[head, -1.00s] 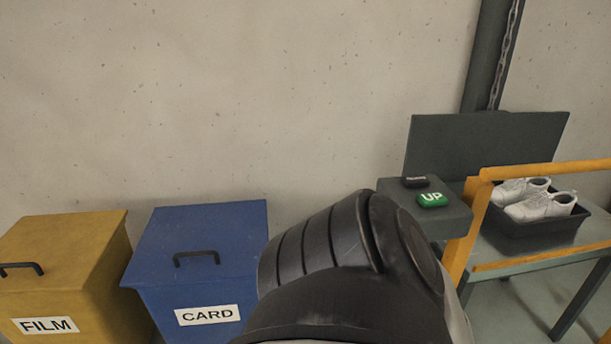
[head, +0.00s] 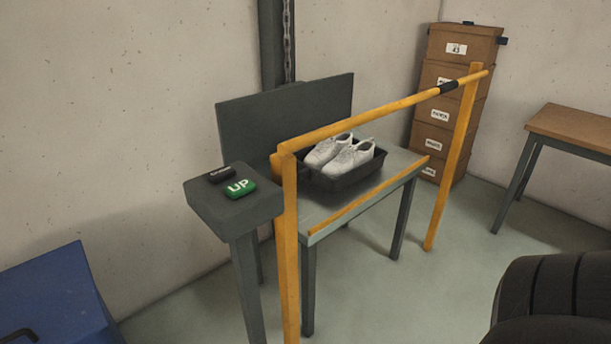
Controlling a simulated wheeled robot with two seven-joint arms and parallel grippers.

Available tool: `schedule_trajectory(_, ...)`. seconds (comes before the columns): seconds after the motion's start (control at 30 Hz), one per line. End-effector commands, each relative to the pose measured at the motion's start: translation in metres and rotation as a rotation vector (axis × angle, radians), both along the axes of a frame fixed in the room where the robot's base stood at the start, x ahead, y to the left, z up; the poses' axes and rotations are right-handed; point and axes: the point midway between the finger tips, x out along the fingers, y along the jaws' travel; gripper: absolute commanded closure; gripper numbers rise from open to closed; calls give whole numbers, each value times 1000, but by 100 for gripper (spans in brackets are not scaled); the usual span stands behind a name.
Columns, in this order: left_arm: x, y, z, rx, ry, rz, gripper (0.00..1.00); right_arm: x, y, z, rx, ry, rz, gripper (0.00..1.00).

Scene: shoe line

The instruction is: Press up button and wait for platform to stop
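The green UP button (head: 240,188) sits on top of a grey control post (head: 231,211), beside a black button (head: 222,174) whose label is too small to read. To its right is the grey platform (head: 402,166), raised on legs, with a dark upright back panel (head: 290,118). A black tray (head: 345,180) on the platform holds a pair of white shoes (head: 350,157). A black rounded part of my own arm shows at the lower right. Neither of my grippers is in view.
A yellow rail (head: 375,110) on posts stands along the platform's front. Stacked brown boxes (head: 465,45) stand in the back corner, and a wooden-topped table (head: 575,128) is at right. A blue bin (head: 55,300) is at lower left. The floor between platform and table is clear.

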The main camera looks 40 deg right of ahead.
Motion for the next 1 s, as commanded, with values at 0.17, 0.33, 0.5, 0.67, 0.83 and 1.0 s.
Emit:
schedule_trajectory(0.17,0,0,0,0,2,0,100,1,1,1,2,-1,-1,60)
schedule_trajectory(0.33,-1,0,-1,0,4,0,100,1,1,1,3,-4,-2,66)
schedule_trajectory(0.5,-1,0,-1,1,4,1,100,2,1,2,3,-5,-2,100)
schedule_trajectory(0.67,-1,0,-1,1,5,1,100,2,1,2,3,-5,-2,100)
schedule_trajectory(0.83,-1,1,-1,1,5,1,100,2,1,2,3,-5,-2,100)
schedule_trajectory(1.0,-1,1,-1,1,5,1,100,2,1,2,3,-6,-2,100)
